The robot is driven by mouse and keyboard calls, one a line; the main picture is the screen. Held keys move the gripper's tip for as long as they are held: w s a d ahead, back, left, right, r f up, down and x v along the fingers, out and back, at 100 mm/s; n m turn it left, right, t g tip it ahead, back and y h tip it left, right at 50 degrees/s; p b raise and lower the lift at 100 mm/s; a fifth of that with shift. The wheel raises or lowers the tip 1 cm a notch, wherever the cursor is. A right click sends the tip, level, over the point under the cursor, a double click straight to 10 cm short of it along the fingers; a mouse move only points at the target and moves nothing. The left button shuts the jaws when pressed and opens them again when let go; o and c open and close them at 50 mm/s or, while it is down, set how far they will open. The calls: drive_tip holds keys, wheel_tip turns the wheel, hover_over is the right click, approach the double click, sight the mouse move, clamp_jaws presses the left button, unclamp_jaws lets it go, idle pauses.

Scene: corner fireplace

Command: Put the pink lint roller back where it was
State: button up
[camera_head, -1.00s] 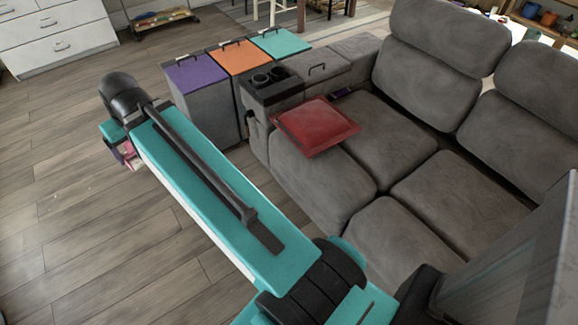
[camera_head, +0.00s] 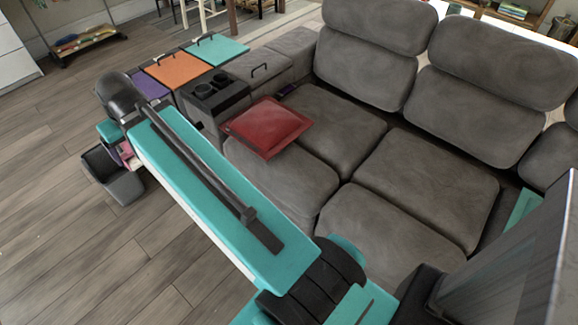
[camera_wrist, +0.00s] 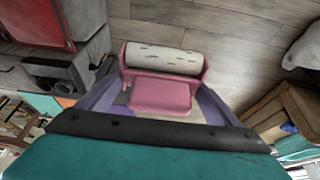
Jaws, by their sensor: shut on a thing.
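The pink lint roller (camera_wrist: 160,92) with its white, dark-flecked roll sits between the purple fingers of my gripper (camera_wrist: 160,75) in the wrist view. My gripper is shut on it, with wood floor behind. In the head view my gripper (camera_head: 124,152) is at the left, left of the lidded boxes, partly hidden by my arm. Only a small bit of the pink lint roller (camera_head: 134,162) shows there. The roller's former place cannot be told from these frames.
Boxes with purple (camera_head: 150,87), orange (camera_head: 166,70) and teal (camera_head: 218,49) lids stand beside the grey sofa (camera_head: 420,190). A red tray (camera_head: 266,128) lies on the sofa.

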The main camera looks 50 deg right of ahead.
drive_tip(key=shift+a, duration=0.2)
drive_tip(key=shift+d+f, duration=0.1)
drive_tip(key=s+d+f, duration=0.3)
drive_tip(key=d+f, duration=0.6)
drive_tip(key=d, duration=0.4)
drive_tip(key=s+d+f, duration=0.4)
drive_tip(key=d+f, duration=0.6)
drive_tip(key=d, duration=0.3)
drive_tip(key=s+d+f, duration=0.5)
drive_tip(key=s, duration=0.1)
drive_tip(key=s+d+f, duration=0.5)
drive_tip(key=s+f, duration=0.1)
drive_tip(key=s, duration=0.1)
drive_tip(key=s+d+f+p, duration=0.1)
drive_tip(key=s+d+f, duration=0.5)
drive_tip(key=s, duration=0.1)
drive_tip(key=shift+d, duration=0.1)
drive_tip(key=shift+w+d+f+b, duration=0.2)
drive_tip(key=shift+d+b, duration=0.05)
drive_tip(key=shift+b, duration=0.95)
drive_tip(key=b, duration=0.4)
drive_tip(key=d+b, duration=0.1)
drive_tip(key=b, duration=0.3)
drive_tip(key=shift+w+d, duration=0.25)
drive_tip(key=shift+w, duration=0.05)
drive_tip(key=b, duration=0.4)
drive_tip(key=shift+d+b, duration=0.25)
drive_tip(key=shift+b, duration=0.15)
